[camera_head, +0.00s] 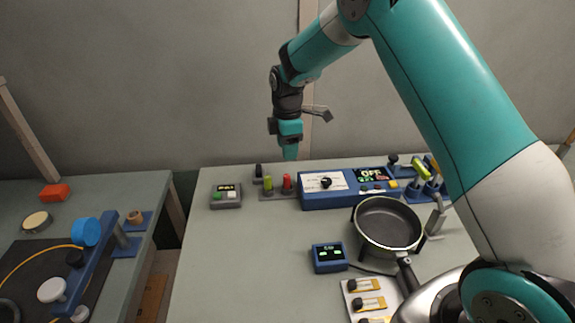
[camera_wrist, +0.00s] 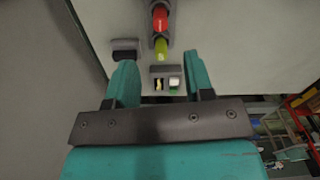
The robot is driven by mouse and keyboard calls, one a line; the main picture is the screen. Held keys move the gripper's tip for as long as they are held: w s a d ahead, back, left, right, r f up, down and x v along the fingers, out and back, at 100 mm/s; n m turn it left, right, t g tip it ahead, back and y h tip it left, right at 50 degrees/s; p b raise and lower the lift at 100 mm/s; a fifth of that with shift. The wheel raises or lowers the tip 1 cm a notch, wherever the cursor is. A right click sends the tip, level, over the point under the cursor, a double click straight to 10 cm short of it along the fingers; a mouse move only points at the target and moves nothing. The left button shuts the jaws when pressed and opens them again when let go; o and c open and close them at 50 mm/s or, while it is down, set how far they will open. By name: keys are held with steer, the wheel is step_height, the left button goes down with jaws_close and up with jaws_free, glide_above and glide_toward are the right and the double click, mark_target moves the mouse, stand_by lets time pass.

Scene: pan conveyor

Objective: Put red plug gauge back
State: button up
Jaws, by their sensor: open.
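A red plug gauge (camera_head: 287,183) stands upright in a grey holder (camera_head: 267,196) at the back of the table, next to a yellow-green plug gauge (camera_head: 268,184). In the wrist view the red gauge (camera_wrist: 160,18) and the yellow-green one (camera_wrist: 161,48) sit in the same grey holder at the top. My gripper (camera_head: 290,156) is above and behind the holder, pointing down. In the wrist view its two teal fingers (camera_wrist: 162,85) are apart with nothing held between them. The gauges' lower ends are hidden in the holder.
A small button box (camera_head: 227,196) stands left of the holder. A blue control box (camera_head: 345,188) reading OFF stands to the right. A black pan (camera_head: 387,225) and a small blue display (camera_head: 328,257) are nearer. The table's left front is clear.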

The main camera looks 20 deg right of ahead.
steer(key=s+a+r+m+y, duration=0.1)
steer(key=s+a+r+m, duration=0.1)
steer(key=s+a+r, duration=0.4)
steer(key=s+a+r+m+y, duration=0.1)
steer(key=s+a+r+m, duration=0.1)
steer(key=s+r, duration=0.6)
steer(key=s+a+r+m+y, duration=0.1)
steer(key=s+m, duration=0.1)
steer(key=s, duration=0.9)
steer(key=s+a+r+m+y, duration=0.1)
steer(key=s+a+m, duration=0.1)
steer(key=s, duration=0.9)
steer(key=shift+a+m, duration=0.25)
steer(key=shift+m, duration=0.45)
